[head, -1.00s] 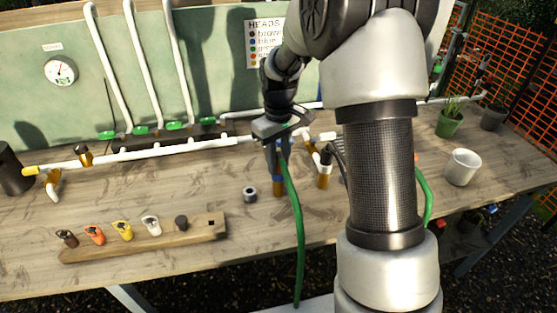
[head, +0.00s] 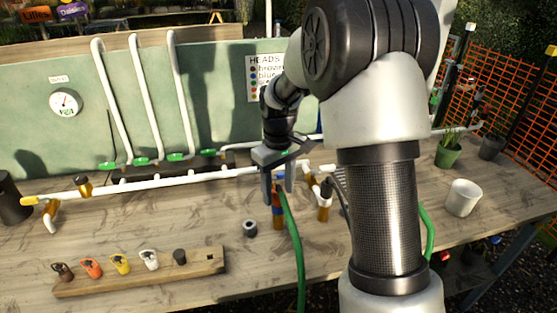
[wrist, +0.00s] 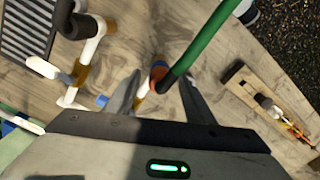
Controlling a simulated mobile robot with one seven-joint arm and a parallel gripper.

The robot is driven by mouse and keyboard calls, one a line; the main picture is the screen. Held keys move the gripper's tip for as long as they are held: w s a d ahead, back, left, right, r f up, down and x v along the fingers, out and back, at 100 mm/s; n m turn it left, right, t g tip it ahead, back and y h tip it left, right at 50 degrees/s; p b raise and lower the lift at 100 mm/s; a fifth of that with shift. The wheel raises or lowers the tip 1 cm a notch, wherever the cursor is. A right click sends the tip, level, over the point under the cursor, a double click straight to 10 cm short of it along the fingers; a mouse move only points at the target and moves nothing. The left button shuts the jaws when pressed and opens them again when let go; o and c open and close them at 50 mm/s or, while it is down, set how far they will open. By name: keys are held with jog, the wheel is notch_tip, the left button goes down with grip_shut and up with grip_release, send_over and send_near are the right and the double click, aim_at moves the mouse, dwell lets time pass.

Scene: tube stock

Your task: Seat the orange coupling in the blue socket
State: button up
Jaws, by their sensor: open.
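The orange coupling (wrist: 158,73) is an orange ring at the end of a green hose, seen in the wrist view. The blue socket (head: 276,184) tops an amber post on the bench, and blue also shows beside the coupling in the wrist view (wrist: 160,58). Coupling and socket are close together or touching; I cannot tell how deep the coupling sits. My gripper (head: 278,195) is open, pointing down, with one finger on each side of them. In the wrist view the two fingers (wrist: 160,98) stand apart with a gap around the hose end. The fingers partly hide the socket in the head view.
The green hose (head: 296,250) runs from here over the bench's front edge. A white and amber pipe fitting (head: 324,200) stands close on the right. A dark ring (head: 250,228) lies to the left. A wooden rack (head: 140,277) with coloured heads is front left; a white cup (head: 463,197) stands right.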

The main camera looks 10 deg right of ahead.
notch_tip(320, 180, up, 15)
jog(key=p, duration=0.1)
jog(key=s+r+m+t+p, duration=0.1)
jog(key=s+r+t+p, duration=0.1)
jog(key=s+r, duration=0.5)
jog(key=s+r+m+t+p, duration=0.2)
jog(key=s+m+t+p, duration=0.1)
jog(key=s, duration=1.5)
jog(key=shift+m+t+p, duration=0.3)
jog(key=shift+m+p, duration=0.05)
jog(key=shift+m, duration=0.35)
jog(key=shift+r, duration=0.1)
